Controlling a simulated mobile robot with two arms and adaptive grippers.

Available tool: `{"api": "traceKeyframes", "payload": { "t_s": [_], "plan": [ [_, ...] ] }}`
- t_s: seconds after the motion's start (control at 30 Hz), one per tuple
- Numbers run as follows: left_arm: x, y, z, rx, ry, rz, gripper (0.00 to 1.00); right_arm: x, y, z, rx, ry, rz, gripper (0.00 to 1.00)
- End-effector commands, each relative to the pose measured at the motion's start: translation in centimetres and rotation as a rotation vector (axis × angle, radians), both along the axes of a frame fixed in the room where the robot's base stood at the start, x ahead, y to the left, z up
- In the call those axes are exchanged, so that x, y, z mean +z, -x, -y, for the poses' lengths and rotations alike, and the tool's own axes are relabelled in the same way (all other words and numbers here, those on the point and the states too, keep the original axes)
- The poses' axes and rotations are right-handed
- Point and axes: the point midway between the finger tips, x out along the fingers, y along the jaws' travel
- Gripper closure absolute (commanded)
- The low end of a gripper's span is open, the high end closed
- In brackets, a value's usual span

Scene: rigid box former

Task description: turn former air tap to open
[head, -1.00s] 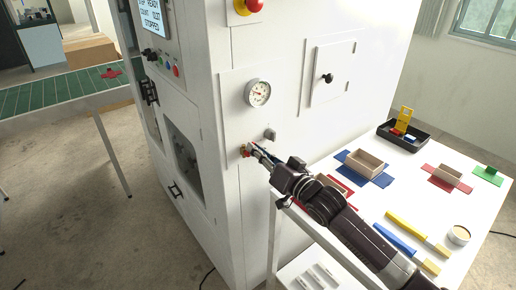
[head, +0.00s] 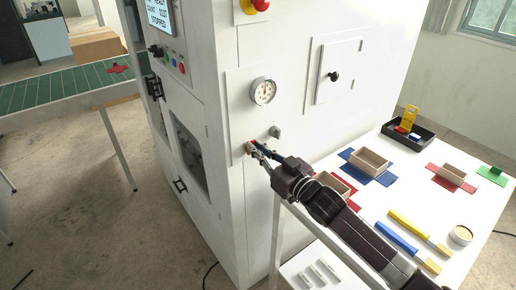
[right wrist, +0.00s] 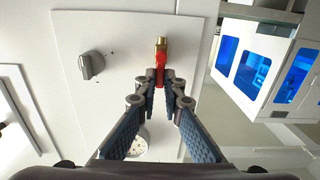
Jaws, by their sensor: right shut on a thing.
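The air tap is on the front panel of the white former. In the right wrist view its brass body (right wrist: 161,44) shows at the top middle, with the red lever (right wrist: 160,63) running from it straight down the picture between my fingertips. My right gripper (right wrist: 160,78) is shut on the red lever. In the head view my right gripper (head: 252,149) reaches the panel below the gauge, and its fingers largely hide the tap. My left gripper is in neither view.
A round gauge (head: 263,91) sits above the tap, and a grey knob (head: 275,131) is just right of it. The white table (head: 380,205) at right carries boxes, coloured blanks, brushes and a black tray (head: 422,134). A green conveyor (head: 60,88) stands at left.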

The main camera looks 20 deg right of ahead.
Motion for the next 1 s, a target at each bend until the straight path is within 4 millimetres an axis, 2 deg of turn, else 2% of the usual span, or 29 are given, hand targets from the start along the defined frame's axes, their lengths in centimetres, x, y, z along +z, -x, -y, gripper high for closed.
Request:
{"api": "traceKeyframes", "payload": {
  "t_s": [0.3, 0.33, 0.5, 0.83, 1.0],
  "plan": [
    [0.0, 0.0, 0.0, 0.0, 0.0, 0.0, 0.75, 0.0, 0.0, 0.0, 0.0, 0.005, 0.002, 1.0],
    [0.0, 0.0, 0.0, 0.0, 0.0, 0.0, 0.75, 0.0, 0.0, 0.0, 0.0, 0.005, 0.002, 0.9],
    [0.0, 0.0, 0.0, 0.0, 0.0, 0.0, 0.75, 0.0, 0.0, 0.0, 0.0, 0.004, 0.001, 0.75],
    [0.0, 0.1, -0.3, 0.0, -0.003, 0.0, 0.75, 0.0, 0.4, 0.1, 0.0, 0.002, 0.001, 0.75],
    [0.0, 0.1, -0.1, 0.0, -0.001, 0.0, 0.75, -0.2, 2.4, 0.9, 0.0, 0.003, -0.002, 0.75]
  ]
}}
